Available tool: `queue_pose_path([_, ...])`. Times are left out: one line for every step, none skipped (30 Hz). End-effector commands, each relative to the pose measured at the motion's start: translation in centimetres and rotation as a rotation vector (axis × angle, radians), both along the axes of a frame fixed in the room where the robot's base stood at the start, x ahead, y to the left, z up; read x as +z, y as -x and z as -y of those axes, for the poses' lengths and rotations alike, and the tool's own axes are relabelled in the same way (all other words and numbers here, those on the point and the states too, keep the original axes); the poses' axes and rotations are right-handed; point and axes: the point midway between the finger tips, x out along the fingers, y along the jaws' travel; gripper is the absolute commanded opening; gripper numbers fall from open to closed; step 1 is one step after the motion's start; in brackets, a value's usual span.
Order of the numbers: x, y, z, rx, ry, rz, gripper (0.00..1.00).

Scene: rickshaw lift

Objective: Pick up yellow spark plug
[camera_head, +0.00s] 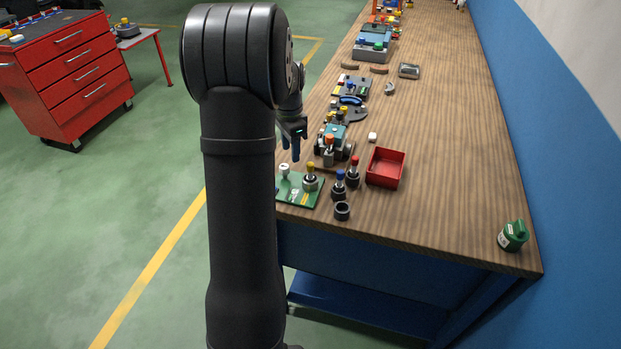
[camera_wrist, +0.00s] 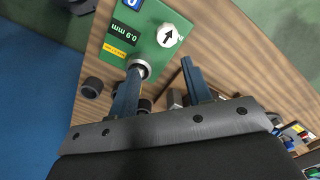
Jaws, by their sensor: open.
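The yellow spark plug (camera_head: 310,178) has a yellow top and a dark base and stands upright on a green plate (camera_head: 297,195) at the near left corner of the bench. My gripper (camera_head: 291,145) hangs above and behind the plate, apart from the plug. In the wrist view my gripper (camera_wrist: 160,66) is open, with nothing between its fingers. The green plate (camera_wrist: 146,25) lies ahead, with a white arrow knob (camera_wrist: 168,36). A round metal-rimmed part (camera_wrist: 139,67) shows at the left fingertip; I cannot tell whether it belongs to the yellow plug, as the finger hides what is below.
A blue-topped plug (camera_head: 339,186), a red-topped plug (camera_head: 353,171) and a dark cup (camera_head: 342,211) stand to the right of the plate. An orange-topped plug (camera_head: 329,150) is behind. A red tray (camera_head: 386,167) is farther right. The bench front right is mostly clear.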

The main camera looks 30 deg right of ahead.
Motion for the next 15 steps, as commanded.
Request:
queue_pose_path([3.0, 0.8, 1.0, -0.026, 0.008, 0.007, 0.45])
queue_pose_path([4.5, 1.3, 1.4, -0.039, 0.01, 0.005, 0.45])
queue_pose_path([6.4, 2.1, 1.9, -0.057, 0.012, 0.001, 0.45])
queue_pose_path([7.7, 2.6, 2.2, -0.069, 0.014, -0.001, 0.45])
queue_pose_path([8.8, 3.2, 2.5, -0.081, 0.014, -0.003, 0.45])
queue_pose_path([10.1, 3.8, 2.7, -0.095, 0.015, -0.007, 0.45])
queue_pose_path([11.0, 4.2, 2.9, -0.103, 0.015, -0.008, 0.45])
queue_pose_path([11.6, 4.5, 2.9, -0.109, 0.016, -0.01, 0.45])
queue_pose_path([12.2, 4.9, 3.1, -0.116, 0.015, -0.013, 0.45])
queue_pose_path([12.4, 5.1, 3.1, -0.119, 0.015, -0.015, 0.45])
queue_pose_path([12.3, 5.2, 3.1, -0.122, 0.014, -0.016, 0.45])
queue_pose_path([12.0, 5.3, 3.1, -0.123, 0.013, -0.018, 0.45])
queue_pose_path([11.6, 5.3, 3.1, -0.123, 0.013, -0.019, 0.45])
queue_pose_path([11.0, 5.3, 3.1, -0.123, 0.012, -0.02, 0.45])
queue_pose_path([10.2, 5.3, 3.1, -0.122, 0.012, -0.021, 0.45])
